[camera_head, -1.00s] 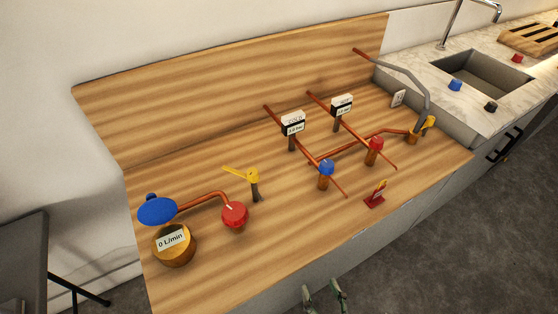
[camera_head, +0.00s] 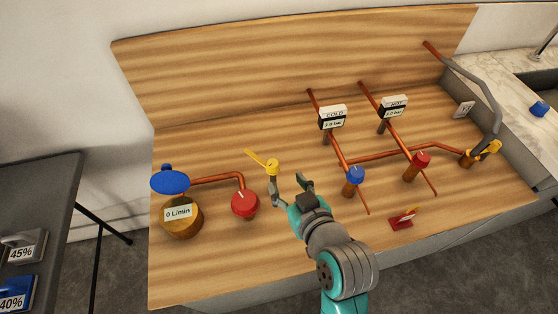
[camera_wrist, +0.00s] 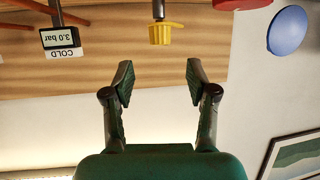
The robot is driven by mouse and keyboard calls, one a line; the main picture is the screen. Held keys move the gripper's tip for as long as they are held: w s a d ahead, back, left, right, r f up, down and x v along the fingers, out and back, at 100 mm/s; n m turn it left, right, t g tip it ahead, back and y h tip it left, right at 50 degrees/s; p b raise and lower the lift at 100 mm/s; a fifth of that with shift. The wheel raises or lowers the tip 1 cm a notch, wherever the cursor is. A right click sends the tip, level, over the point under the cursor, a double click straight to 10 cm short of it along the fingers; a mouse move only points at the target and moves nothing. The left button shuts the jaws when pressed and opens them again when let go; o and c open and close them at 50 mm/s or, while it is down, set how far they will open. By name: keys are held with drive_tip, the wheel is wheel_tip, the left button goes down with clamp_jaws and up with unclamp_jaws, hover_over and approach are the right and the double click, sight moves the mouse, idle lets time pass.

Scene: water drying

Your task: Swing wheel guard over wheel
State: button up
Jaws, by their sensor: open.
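A round red wheel-like knob (camera_head: 245,203) stands at the end of a copper pipe on the left part of the wooden counter. A flat blue disc (camera_head: 170,182) is raised on its edge beside the brass meter (camera_head: 182,222) reading 0 L/min. I cannot tell which part is the wheel guard. A yellow-topped post (camera_head: 272,166) with a thin yellow arm stands right of the red knob. My gripper (camera_head: 287,180) is open and empty, near that post. The wrist view shows the yellow top (camera_wrist: 165,33) ahead of my open fingers, apart from them, with the blue disc (camera_wrist: 287,30) at upper right.
COLD (camera_head: 332,117) and HOT (camera_head: 393,107) gauges on copper pipes stand behind right, with a blue knob (camera_head: 356,175) and a red one (camera_head: 422,160). A small red stand (camera_head: 402,222) is at the front.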

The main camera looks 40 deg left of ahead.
sight(275, 168)
drive_tip(key=x, duration=1)
clamp_jaws()
